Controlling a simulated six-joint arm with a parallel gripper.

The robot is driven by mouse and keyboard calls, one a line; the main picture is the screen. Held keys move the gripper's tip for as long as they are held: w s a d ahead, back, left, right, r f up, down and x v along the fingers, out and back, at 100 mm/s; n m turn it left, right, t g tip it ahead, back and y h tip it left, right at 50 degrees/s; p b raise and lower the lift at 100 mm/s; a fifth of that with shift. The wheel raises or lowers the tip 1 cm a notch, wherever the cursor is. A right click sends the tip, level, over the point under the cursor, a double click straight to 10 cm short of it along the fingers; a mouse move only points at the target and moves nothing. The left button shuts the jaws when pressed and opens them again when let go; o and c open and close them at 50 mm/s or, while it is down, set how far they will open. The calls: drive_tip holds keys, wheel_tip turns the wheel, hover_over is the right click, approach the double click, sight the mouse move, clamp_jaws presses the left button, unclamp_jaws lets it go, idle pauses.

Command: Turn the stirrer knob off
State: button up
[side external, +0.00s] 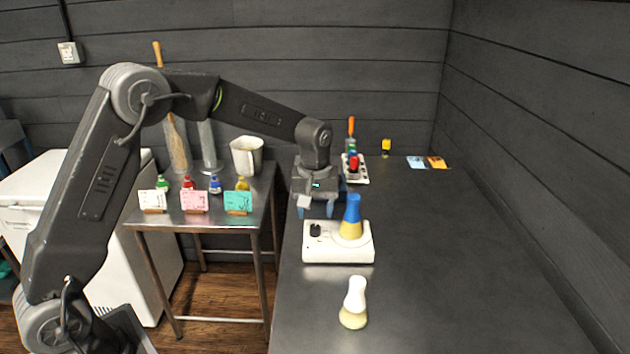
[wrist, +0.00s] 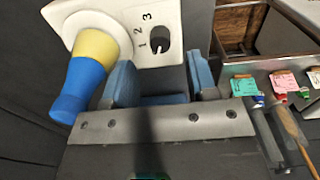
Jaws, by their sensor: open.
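The white stirrer (side external: 338,254) stands on the dark bench, with numbers 1, 2 and 3 printed beside its knob; it also shows in the wrist view (wrist: 182,14). Its black knob (side external: 315,230) is at the left of its top. In the wrist view the knob (wrist: 160,38) has a small pale mark near the 1; its exact setting is hard to tell. A yellow and blue flask (side external: 351,218) stands on the stirrer plate. My gripper (side external: 320,210) is open and empty behind the stirrer. In the wrist view its blue fingers (wrist: 161,78) are apart, with the knob beyond the gap, untouched.
A flask with pale yellow content (side external: 354,304) stands in front of the stirrer. A white rack (side external: 355,176) with tools is behind my gripper. A steel side table (side external: 207,219) holds cards, small bottles and a jug (side external: 247,155). The bench's right side is clear.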

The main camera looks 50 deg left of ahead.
sight(315, 226)
wheel_tip(315, 226, up, 9)
idle(0.3)
drive_tip(key=shift+r, duration=0.1)
drive_tip(key=s+d+r+m+t, duration=0.1)
drive_tip(key=s+r+m+t, duration=0.15)
drive_tip(key=s, duration=0.75)
drive_tip(key=s+d+r+m+t, duration=0.15)
drive_tip(key=s+r+m, duration=0.25)
drive_tip(key=s, duration=0.6)
drive_tip(key=s+f+m+t, duration=0.1)
drive_tip(key=s+f+m, duration=0.1)
drive_tip(key=s, duration=0.6)
drive_tip(key=shift+s+d+f+m+t, duration=0.25)
drive_tip(key=shift+f+m+t, duration=0.1)
drive_tip(key=shift+f, duration=0.25)
